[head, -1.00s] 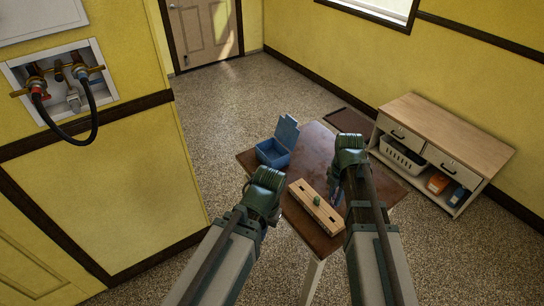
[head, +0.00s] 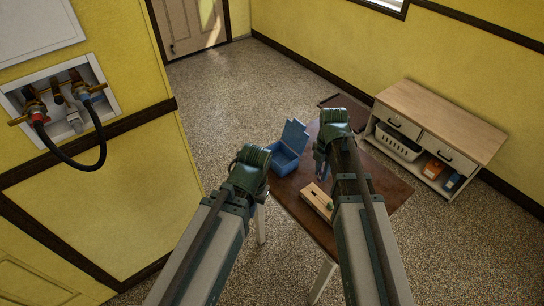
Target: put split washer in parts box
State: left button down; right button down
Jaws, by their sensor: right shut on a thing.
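The blue parts box (head: 284,160) stands on the brown table with its lid (head: 295,135) open. My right gripper (head: 320,172) is just right of the box, above the table and apart from the box. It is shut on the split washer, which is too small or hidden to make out. My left gripper (head: 247,172) is in front and left of the box. Its fingers are hidden behind its own wrist, so I cannot tell whether it is open.
A wooden block (head: 316,198) with a small green piece lies on the table (head: 375,190), partly behind my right arm. A cabinet (head: 440,120) with a white basket (head: 398,142) stands against the right wall. Hoses and taps (head: 62,105) are in the left wall.

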aim_at(280, 163)
jog(key=i+j, duration=0.6)
jog(key=i, duration=0.15)
